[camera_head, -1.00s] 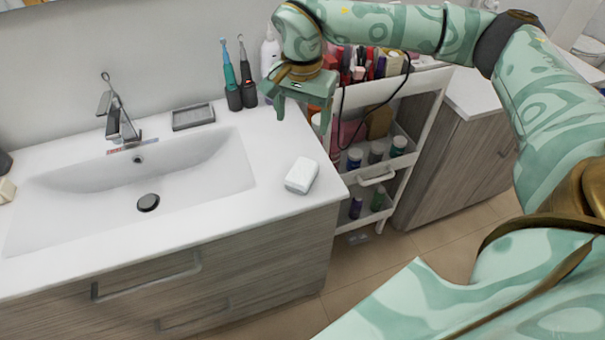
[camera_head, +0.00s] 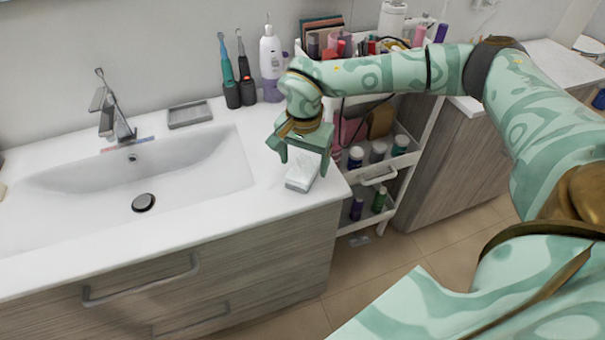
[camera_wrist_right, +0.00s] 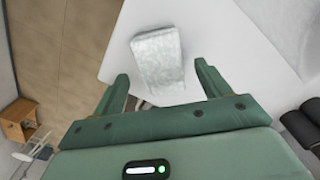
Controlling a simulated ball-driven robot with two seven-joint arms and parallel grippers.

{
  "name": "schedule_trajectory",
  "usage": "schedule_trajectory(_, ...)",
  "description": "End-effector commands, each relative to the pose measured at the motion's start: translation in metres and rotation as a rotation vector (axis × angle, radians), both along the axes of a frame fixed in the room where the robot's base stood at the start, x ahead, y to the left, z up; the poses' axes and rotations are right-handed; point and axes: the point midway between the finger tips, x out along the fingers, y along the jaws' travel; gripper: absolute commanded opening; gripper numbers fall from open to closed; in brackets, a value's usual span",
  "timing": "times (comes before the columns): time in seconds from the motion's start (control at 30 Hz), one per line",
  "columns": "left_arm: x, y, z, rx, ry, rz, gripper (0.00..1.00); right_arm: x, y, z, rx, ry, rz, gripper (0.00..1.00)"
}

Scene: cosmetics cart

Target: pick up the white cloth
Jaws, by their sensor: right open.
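The white cloth (camera_head: 300,182) is a small folded block on the right end of the white sink counter, near its front edge. It also shows in the right wrist view (camera_wrist_right: 158,58), just ahead of the fingers. My right gripper (camera_head: 303,158) is open above the cloth, its fingers pointing down and partly covering it in the head view. In the wrist view the open fingers (camera_wrist_right: 162,74) stand to either side of the cloth's near end, with nothing held. My left gripper is out of view.
The sink basin (camera_head: 195,165) lies to the left. A soap dish (camera_head: 190,115), two electric toothbrushes and a pump bottle (camera_head: 270,65) stand behind. A cosmetics cart (camera_head: 384,178) with several bottles stands right of the counter. The counter around the cloth is clear.

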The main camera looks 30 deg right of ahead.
Motion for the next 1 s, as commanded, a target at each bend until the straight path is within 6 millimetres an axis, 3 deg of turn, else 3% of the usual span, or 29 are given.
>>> schedule_trajectory(0.03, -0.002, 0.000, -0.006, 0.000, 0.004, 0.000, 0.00, 0.000, 0.002, -0.013, 0.000, 0.005, 0.001, 0.76)
schedule_trajectory(0.13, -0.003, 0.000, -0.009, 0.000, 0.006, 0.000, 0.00, 0.000, 0.002, -0.028, 0.000, 0.004, -0.001, 0.76)
schedule_trajectory(0.37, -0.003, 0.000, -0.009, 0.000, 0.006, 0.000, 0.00, 0.000, 0.001, -0.030, -0.001, 0.001, -0.001, 0.76)
schedule_trajectory(0.57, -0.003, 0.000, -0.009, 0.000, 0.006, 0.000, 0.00, 0.000, 0.001, -0.030, -0.001, 0.001, -0.001, 0.26)
schedule_trajectory(0.67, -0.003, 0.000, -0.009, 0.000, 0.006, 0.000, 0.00, 0.000, 0.001, -0.030, 0.000, 0.000, -0.001, 0.22)
schedule_trajectory(1.0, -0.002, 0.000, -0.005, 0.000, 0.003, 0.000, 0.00, 0.001, 0.001, -0.020, 0.000, -0.002, 0.000, 0.22)
